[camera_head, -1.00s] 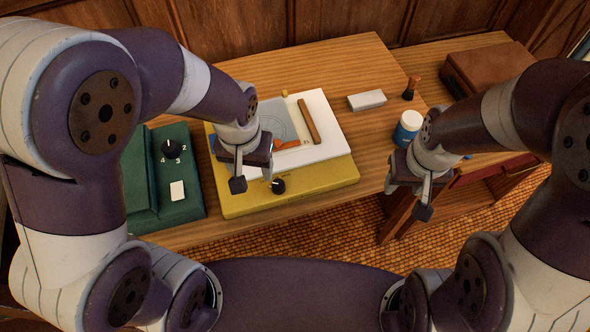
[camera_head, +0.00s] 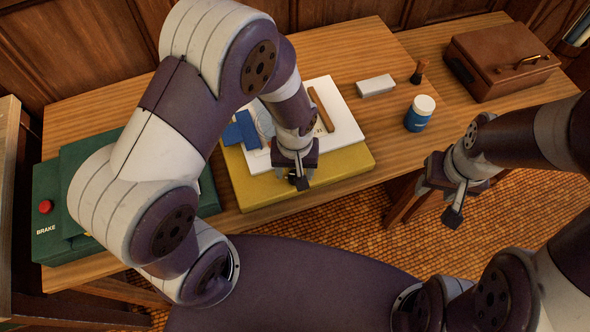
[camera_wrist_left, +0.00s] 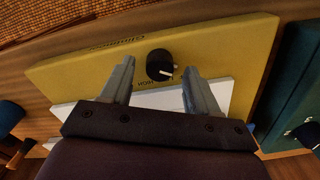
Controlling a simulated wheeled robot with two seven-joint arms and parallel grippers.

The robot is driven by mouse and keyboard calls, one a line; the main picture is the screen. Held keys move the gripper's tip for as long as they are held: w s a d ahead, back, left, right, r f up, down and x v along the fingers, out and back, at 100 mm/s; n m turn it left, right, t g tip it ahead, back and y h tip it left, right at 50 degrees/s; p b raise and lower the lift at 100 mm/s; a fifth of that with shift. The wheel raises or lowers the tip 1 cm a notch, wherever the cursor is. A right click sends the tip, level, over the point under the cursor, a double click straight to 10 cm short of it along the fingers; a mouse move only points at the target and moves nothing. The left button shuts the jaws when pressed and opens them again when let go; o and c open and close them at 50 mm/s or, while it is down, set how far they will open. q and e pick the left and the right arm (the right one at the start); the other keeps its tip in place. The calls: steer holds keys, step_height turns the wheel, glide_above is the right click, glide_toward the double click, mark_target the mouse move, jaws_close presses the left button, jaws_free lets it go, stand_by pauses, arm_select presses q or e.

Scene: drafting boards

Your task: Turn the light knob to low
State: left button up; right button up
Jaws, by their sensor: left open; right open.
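The yellow box (camera_head: 345,165) lies on the table with white paper on top. Its black light knob (camera_wrist_left: 160,64) shows in the left wrist view, with a white pointer mark toward the lower right. The printed word HIGH is beside the knob. My left gripper (camera_wrist_left: 160,67) is open, with one finger on each side of the knob; whether they touch it I cannot tell. In the head view my left gripper (camera_head: 297,182) is over the box's front edge and mostly hides the knob. My right gripper (camera_head: 455,200) is open and empty, off the table's front edge.
A green device (camera_head: 52,210) with a red BRAKE button (camera_head: 45,206) is at the left, partly behind my left arm. A blue-white bottle (camera_head: 419,113), an eraser-like block (camera_head: 376,86), a stamp (camera_head: 419,71) and a brown case (camera_head: 500,60) stand to the right.

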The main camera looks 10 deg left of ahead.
arm_select(q)
steer(key=shift+f, duration=0.65)
steer(key=c, duration=1)
steer(key=shift+c, duration=0.2)
steer(key=shift+r+m, duration=0.1)
steer(key=shift+m, duration=0.2)
steer(key=shift+m+p, duration=0.6)
steer(key=shift+m, duration=0.3)
steer(key=m+p, duration=0.1)
steer(key=m, duration=0.2)
steer(key=shift+m, duration=0.3)
steer(key=m+p, duration=0.2)
steer(key=m, duration=0.3)
steer(key=shift+m, duration=0.3)
steer(key=shift+w+m, duration=0.1)
steer(key=shift+m, duration=0.2)
